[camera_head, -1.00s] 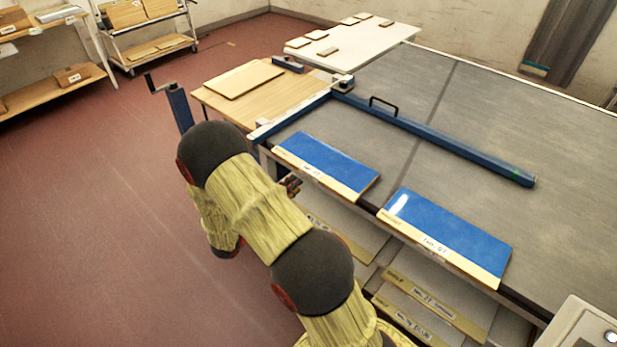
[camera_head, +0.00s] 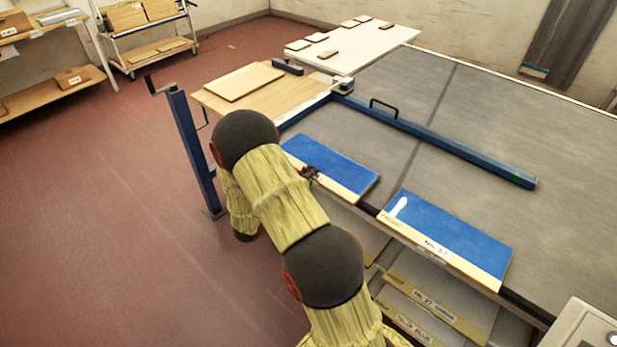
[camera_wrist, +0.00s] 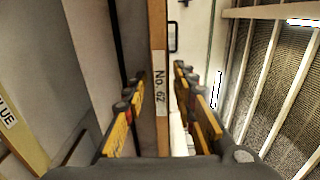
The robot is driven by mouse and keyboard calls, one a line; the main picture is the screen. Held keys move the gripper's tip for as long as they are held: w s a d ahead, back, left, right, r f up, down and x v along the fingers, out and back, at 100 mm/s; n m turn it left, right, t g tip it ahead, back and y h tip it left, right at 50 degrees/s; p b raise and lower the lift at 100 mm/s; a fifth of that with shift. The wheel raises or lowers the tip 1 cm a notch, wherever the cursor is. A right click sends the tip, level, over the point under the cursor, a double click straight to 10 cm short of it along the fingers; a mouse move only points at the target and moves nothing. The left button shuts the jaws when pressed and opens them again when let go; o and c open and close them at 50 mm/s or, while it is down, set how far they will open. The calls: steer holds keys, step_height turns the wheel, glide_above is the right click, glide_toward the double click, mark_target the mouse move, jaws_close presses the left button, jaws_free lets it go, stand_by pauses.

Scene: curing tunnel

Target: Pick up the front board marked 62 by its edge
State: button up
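Two blue boards with pale wooden front edges lie at the front edge of the grey table. The left one (camera_head: 340,164) is beside my gripper (camera_head: 310,173), whose fingers are at its front edge and hide part of that edge. In the wrist view, a wooden edge labelled "No. 62" (camera_wrist: 159,60) stands between the fingers of my gripper (camera_wrist: 159,78). The fingers are open, one on each side of the edge, with a visible gap on both sides. The right blue board (camera_head: 450,232) has a label too small to read surely.
A blue bar with a black handle (camera_head: 440,143) lies across the grey table (camera_head: 530,130). Labelled boards (camera_head: 437,303) sit on shelves below the front edge. A wooden side table (camera_head: 285,98) and a white table (camera_head: 375,45) stand behind. The red floor at left is clear.

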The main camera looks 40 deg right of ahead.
steer(key=shift+f, duration=0.1)
jaws_close()
stand_by(1.9)
step_height(320, 180, up, 4)
steer(key=p, duration=0.4)
steer(key=shift+f, duration=0.35)
